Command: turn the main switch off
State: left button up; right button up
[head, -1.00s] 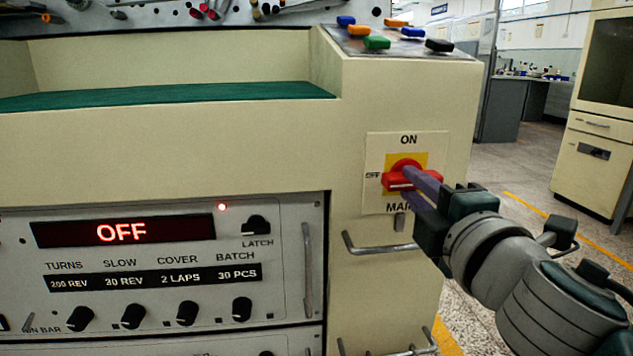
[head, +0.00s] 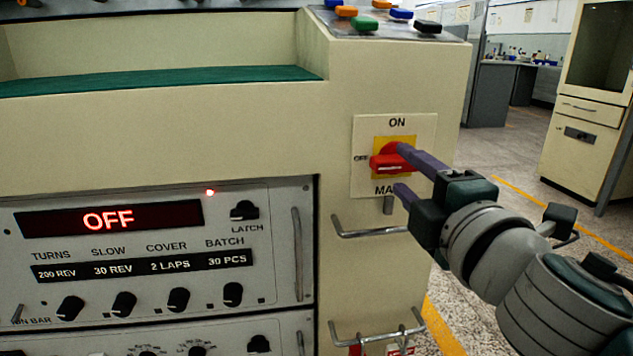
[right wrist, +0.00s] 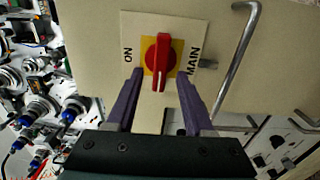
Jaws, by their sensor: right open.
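The main switch has a red handle (head: 388,163) on a yellow square and a pale plate (head: 425,128) marked ON at the top, OFF at the left and MAIN below. The handle lies level, its end towards OFF. In the right wrist view the handle (right wrist: 160,62) points down the picture, between the fingers in line of sight. My right gripper (head: 403,172) is open, with one finger above and one below the handle's height. A gap shows on both sides of the handle (right wrist: 158,82). The left gripper is not in view.
A wire pull handle (head: 370,232) sticks out below the switch. The control panel at the left has a lit display (head: 108,219) reading OFF and a red lamp (head: 210,192). Coloured buttons (head: 365,25) sit on top. Open floor lies to the right.

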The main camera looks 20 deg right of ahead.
jog(key=b+v, duration=0.1)
jog(key=v, duration=0.7)
jog(key=shift+s, duration=0.2)
jog(key=s+d+r+m+g+h+p, duration=0.1)
jog(key=s+r+m+g+p, duration=0.15)
jog(key=r+m+p, duration=0.55)
jog(key=s+d+r+m+g+h+p, duration=0.15)
jog(key=r+g+p, duration=0.35)
jog(key=p, duration=0.7)
jog(key=s+a+r+m+g+y+p, duration=0.4)
jog(key=s+a+r+g+y+p, duration=0.6)
jog(key=p, duration=0.9)
notch_tip(320, 180, up, 38)
jog(key=s+t+h+p, duration=0.2)
jog(key=t+h+p, duration=0.1)
jog(key=p, duration=3.2)
jog(key=shift+s+d, duration=0.3)
jog(key=shift+d, duration=0.05)
jog(key=shift+t, duration=0.25)
